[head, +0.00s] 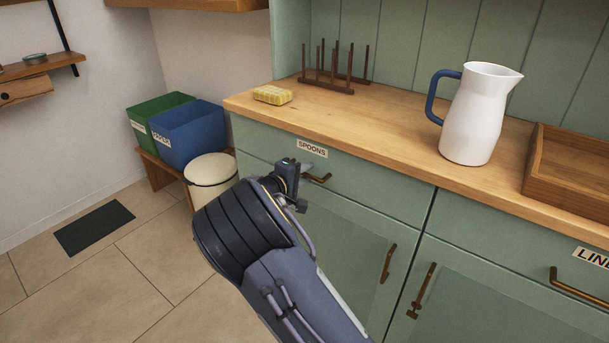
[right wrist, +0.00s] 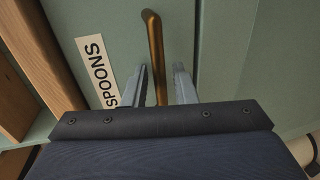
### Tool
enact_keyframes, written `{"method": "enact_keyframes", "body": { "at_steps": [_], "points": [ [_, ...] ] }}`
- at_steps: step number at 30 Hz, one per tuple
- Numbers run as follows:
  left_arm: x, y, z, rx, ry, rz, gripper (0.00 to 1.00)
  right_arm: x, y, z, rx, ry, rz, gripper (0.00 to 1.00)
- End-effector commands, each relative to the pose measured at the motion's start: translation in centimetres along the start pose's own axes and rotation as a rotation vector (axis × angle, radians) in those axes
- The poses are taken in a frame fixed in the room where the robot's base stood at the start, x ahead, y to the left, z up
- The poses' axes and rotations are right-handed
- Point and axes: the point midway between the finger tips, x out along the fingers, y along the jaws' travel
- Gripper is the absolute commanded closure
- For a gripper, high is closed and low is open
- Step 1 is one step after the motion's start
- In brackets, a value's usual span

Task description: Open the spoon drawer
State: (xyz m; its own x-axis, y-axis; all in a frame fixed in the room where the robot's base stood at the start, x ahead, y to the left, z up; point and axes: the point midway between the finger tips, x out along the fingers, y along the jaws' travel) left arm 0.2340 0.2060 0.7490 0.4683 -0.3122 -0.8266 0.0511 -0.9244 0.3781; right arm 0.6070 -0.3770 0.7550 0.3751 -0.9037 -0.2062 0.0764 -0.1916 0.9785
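The spoon drawer (head: 262,148) is a green front under the wooden worktop, with a SPOONS label (head: 312,149). It looks shut. Its brass bar handle (head: 320,178) is partly hidden by my right gripper (head: 303,178) in the head view. In the right wrist view, the handle (right wrist: 155,50) runs between the two fingers of my right gripper (right wrist: 161,80). A gap shows on each side of the handle, so the fingers are apart around it. The label (right wrist: 97,72) lies left of the handle there. My left gripper is not in view.
On the worktop (head: 390,140) stand a yellow sponge (head: 272,95), a dark rack (head: 335,75), a white jug (head: 474,115) and a wooden tray (head: 572,165). Cupboard handles (head: 388,264) are below. A cream bin (head: 211,178) stands left of the cabinet.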

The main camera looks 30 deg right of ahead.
Motion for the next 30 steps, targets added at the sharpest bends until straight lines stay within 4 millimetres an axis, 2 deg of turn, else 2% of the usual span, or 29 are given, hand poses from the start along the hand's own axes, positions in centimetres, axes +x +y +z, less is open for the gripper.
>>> {"method": "enact_keyframes", "body": {
  "at_steps": [4,10,23,26,30],
  "points": [
    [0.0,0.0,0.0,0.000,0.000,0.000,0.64,0.0,0.0,0.0,0.000,0.000,0.000,0.75],
    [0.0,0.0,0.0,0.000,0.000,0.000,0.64,0.0,0.0,0.0,0.000,0.000,0.000,1.00],
    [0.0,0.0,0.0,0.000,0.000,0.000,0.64,-0.5,-0.1,0.0,-0.001,0.000,-0.001,1.00],
    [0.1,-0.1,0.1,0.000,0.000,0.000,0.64,-1.4,-0.4,0.0,-0.002,0.001,-0.002,1.00],
    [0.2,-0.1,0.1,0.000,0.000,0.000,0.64,-3.7,-0.9,0.0,-0.001,0.002,-0.002,1.00]
  ]
}}
